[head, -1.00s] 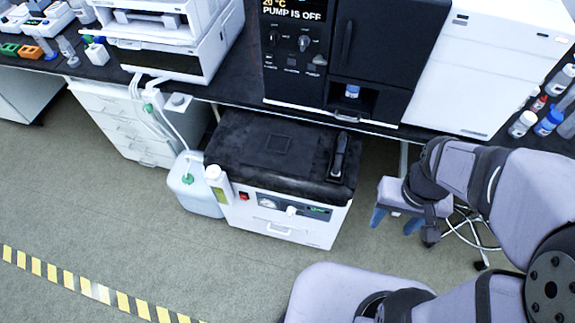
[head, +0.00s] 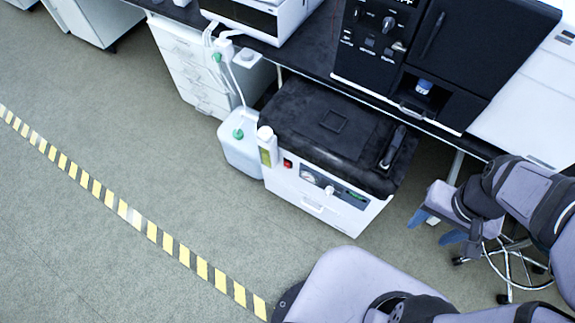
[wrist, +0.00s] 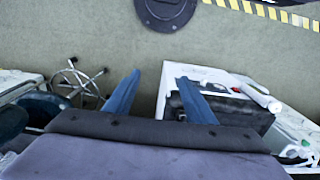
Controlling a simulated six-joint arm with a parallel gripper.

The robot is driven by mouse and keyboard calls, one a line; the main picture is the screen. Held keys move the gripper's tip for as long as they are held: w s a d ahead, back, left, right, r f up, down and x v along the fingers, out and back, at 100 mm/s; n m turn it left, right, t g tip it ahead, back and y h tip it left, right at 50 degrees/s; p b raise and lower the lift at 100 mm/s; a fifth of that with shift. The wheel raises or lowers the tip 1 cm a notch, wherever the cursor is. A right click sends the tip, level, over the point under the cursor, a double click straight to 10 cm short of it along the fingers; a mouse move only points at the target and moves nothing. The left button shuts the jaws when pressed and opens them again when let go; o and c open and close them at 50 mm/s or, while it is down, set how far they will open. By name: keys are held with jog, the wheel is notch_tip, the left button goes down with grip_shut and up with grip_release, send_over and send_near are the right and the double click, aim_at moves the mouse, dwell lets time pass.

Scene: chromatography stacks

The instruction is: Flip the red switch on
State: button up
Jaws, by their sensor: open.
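The red switch (head: 288,163) is a small red rocker on the left of the front panel of a white unit with a black top (head: 340,125). The unit stands on the floor below the bench. From the head view I cannot tell whether the switch is on or off. My gripper (head: 436,227) is open and empty, to the right of the unit and apart from the switch. In the wrist view its two blue fingers (wrist: 152,98) are spread, with the unit (wrist: 225,80) beyond the right finger.
A bottle with a green label (head: 267,148) stands at the unit's left front corner. A jug (head: 240,152) with tubing is left of it. A wheeled stool base (head: 508,265) is below my arm. The floor (head: 130,130) in front is clear, with a striped tape line (head: 137,218).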

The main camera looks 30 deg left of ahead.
dwell(0.4)
grip_shut()
dwell(1.6)
